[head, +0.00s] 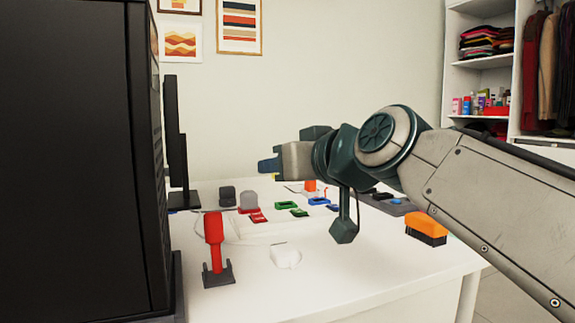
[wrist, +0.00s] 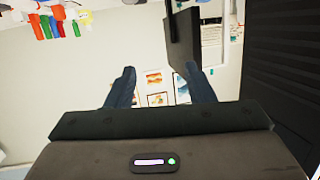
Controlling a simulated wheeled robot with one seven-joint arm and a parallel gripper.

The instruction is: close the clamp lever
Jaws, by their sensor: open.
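The clamp lever (head: 214,229) has a red handle that stands nearly upright from a dark grey base (head: 218,276). The base rests on the white table near its front left. My gripper (head: 268,166) is above the table, higher than the lever and to its right in the head view, and points left. In the wrist view my gripper (wrist: 160,78) has its two blue fingers wide apart with nothing between them. It is not touching the lever. I cannot make out the lever in the wrist view.
A large black case (head: 75,160) fills the left, with a monitor (head: 178,140) behind it. Small coloured parts (head: 287,206) lie mid-table. A white lump (head: 285,256) sits right of the lever, and an orange brush (head: 427,228) at the right edge. The front of the table is mostly clear.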

